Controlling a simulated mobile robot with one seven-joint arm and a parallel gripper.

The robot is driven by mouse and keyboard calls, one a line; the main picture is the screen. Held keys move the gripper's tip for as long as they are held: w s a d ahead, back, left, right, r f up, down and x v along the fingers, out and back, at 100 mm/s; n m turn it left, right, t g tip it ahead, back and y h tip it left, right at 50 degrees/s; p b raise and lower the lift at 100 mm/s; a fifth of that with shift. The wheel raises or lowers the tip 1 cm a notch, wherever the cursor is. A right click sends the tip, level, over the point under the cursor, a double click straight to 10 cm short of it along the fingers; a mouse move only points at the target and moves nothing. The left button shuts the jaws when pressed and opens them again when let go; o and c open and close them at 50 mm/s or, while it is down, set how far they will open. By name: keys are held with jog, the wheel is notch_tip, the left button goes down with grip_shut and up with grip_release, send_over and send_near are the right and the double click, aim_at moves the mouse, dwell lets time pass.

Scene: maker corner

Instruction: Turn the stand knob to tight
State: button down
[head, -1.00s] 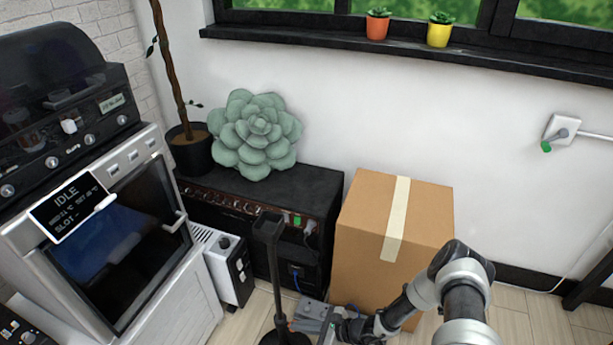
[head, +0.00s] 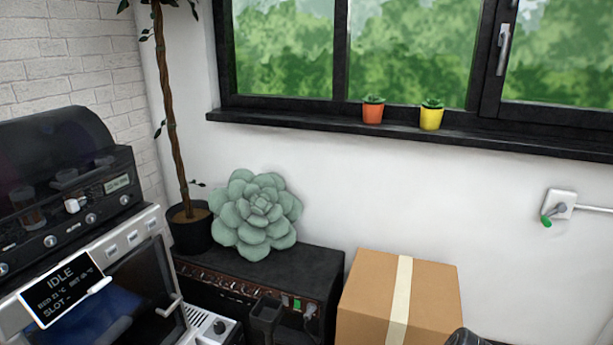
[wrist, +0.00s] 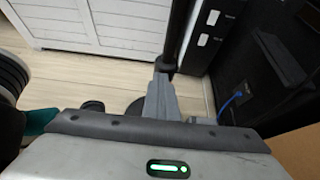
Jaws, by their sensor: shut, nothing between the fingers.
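The black stand shows in the head view as its top holder (head: 266,310) at the bottom edge, in front of the low black cabinet. In the wrist view its dark pole (wrist: 179,32) runs down to a dark collar (wrist: 167,64) right at my fingertips. My gripper (wrist: 162,80) is shut and empty, with its tips at or very near that collar; I cannot tell whether they touch. I cannot make out the knob clearly or its setting; the fingers may hide it. A dark round base (wrist: 134,108) shows partly behind the fingers.
A cardboard box (head: 365,300) stands right of the black cabinet (head: 318,262), which bears a succulent cushion (head: 257,212). The oven-like machine (head: 130,285) is at left. In the wrist view, a white slatted cabinet (wrist: 100,22) and a blue cable (wrist: 232,103) are near; pale floor (wrist: 80,75) is open.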

jog(key=shift+w+d+r, duration=0.1)
jog(key=shift+w+d, duration=0.15)
jog(key=shift+w, duration=0.4)
jog(key=shift+w+d, duration=0.1)
jog(key=shift+w, duration=0.2)
jog(key=shift+w+f, duration=0.15)
jog(key=shift+f, duration=0.05)
jog(key=shift+r, duration=0.1)
jog(key=s+d, duration=0.1)
jog(key=d, duration=0.4)
jog(key=shift+s+d+r, duration=0.35)
jog(key=shift+s+d, duration=0.05)
dwell(0.4)
